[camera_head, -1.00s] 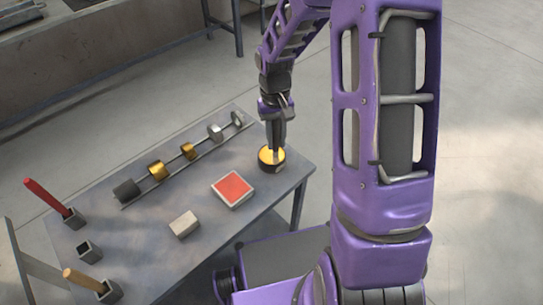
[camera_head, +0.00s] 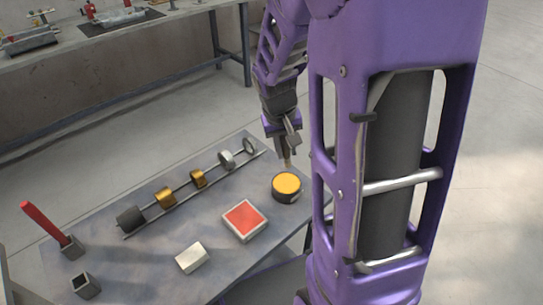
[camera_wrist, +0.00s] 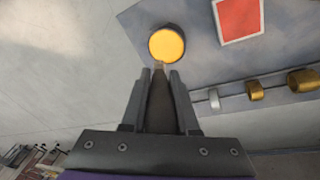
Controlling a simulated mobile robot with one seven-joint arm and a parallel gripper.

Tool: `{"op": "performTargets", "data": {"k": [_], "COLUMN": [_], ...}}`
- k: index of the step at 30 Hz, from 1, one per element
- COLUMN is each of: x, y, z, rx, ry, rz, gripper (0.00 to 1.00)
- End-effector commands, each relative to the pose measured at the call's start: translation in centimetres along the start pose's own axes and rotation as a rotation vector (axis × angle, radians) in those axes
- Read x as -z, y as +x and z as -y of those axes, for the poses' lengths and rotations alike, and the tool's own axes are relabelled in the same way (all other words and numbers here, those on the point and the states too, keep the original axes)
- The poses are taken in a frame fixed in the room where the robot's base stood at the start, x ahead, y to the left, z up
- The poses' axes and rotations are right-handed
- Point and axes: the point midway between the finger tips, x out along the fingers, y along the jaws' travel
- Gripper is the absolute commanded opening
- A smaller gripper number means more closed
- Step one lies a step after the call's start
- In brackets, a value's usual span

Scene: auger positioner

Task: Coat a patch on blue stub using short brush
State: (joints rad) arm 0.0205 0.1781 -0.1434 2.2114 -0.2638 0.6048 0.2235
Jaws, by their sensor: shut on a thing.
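My gripper (camera_head: 292,140) is shut on a short brush, with the fingers on either side of its dark body (camera_wrist: 160,104) in the wrist view. The brush's pale tip (camera_head: 287,162) points down, just above and behind the yellow-topped round pot (camera_head: 286,183). In the wrist view the tip lies close to the near rim of the pot (camera_wrist: 167,45); I cannot tell whether they touch. No part clearly looks blue in the frames, so I cannot pick out the blue stub. A shaft with dark, gold and silver parts (camera_head: 168,197) lies along the table's back.
The grey table (camera_head: 160,245) also holds a red pad in a pale frame (camera_head: 244,220), a pale block (camera_head: 192,257), an empty square holder (camera_head: 85,285) and a red-handled tool (camera_head: 43,222) in another holder. A workbench (camera_head: 150,17) stands behind. The table between shaft and pad is clear.

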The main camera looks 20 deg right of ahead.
Motion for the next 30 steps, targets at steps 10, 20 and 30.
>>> {"op": "performTargets", "data": {"k": [10,20,30], "x": [-0.3,-0.9,-1.1], "y": [0.9,4.2,5.7], "z": [-0.3,0.3,0.6], "rx": [-0.003,-0.003,-0.003], "ry": [0.011,0.01,0.01], "rz": [-0.014,-0.013,-0.013], "gripper": [0.0,0.0,0.0]}}
